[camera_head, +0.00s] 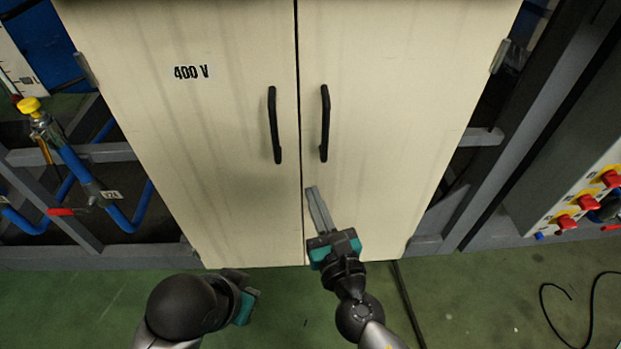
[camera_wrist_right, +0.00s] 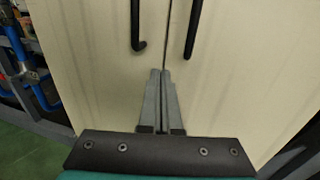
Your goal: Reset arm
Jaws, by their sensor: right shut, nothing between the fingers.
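My right gripper (camera_head: 315,190) points up at the lower part of a cream two-door cabinet (camera_head: 230,130). Its fingers are together and empty, below the right door handle (camera_head: 325,123). In the right wrist view the shut fingers (camera_wrist_right: 160,75) lie over the seam between the doors, below both handles. I cannot tell whether the fingertips touch the door. My left arm (camera_head: 190,308) shows at the lower left, folded near the cabinet's base. The fingers of the left gripper are not visible.
Both doors are closed, and the left handle (camera_head: 274,125) is black. Blue pipes with a yellow-capped valve (camera_head: 30,105) stand at the left. A panel with red knobs (camera_head: 590,200) is at the right. A black cable (camera_head: 590,305) lies on the green floor (camera_head: 480,310).

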